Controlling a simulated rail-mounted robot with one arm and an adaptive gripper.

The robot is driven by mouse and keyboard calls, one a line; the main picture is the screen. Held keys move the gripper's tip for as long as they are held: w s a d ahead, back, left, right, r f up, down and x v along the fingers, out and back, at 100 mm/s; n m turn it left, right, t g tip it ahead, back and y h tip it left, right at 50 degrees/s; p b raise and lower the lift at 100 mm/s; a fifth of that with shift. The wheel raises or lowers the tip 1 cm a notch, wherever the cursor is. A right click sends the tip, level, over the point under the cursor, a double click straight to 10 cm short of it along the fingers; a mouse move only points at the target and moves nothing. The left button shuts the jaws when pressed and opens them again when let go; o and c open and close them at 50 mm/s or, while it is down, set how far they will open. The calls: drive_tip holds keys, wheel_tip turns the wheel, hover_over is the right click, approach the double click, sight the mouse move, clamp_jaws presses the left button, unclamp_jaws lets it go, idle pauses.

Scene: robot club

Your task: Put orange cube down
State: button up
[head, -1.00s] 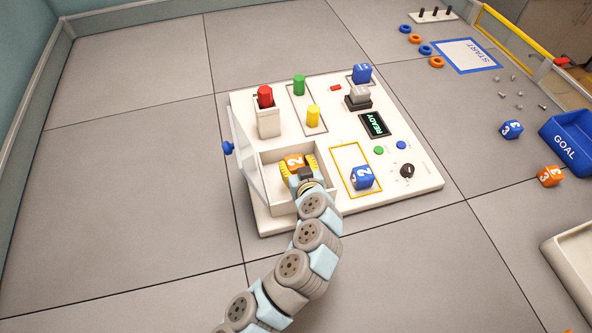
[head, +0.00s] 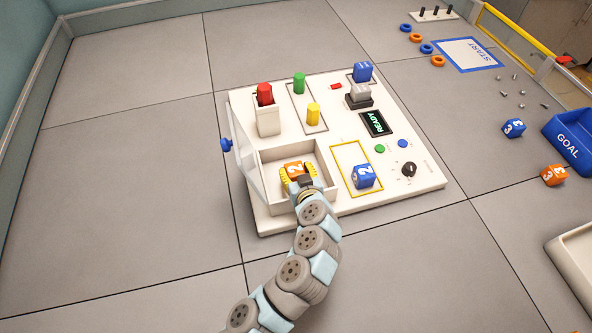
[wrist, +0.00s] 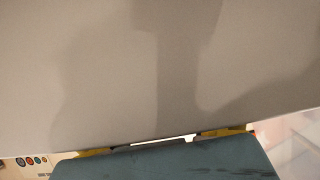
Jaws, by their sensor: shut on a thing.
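The orange cube (head: 292,169), marked with a white 2, is between the yellow fingers of my gripper (head: 297,173). My gripper is shut on it, over the open white-walled compartment (head: 328,190) at the front left of the white board. The cube appears within the compartment's walls, but I cannot tell whether it touches the bottom. In the wrist view, bits of yellow finger (wrist: 222,132) show past a dark teal part. The cube cannot be made out there.
A clear lid (head: 243,150) stands at the compartment's left side, with a blue knob (head: 226,145). A blue cube (head: 363,177) sits in the yellow-outlined area to the right. Red, green and yellow cylinders stand behind. Another orange cube (head: 553,175) lies near the blue GOAL bin (head: 568,140).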

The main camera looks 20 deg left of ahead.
drive_tip(key=o, duration=1.1)
drive_tip(key=shift+o, duration=0.2)
drive_tip(key=shift+r, duration=0.1)
drive_tip(key=shift+r+p, duration=0.55)
drive_tip(key=shift+p, duration=0.1)
drive_tip(key=p+v, duration=0.1)
drive_tip(key=v, duration=1.1)
drive_tip(key=shift+p, duration=0.35)
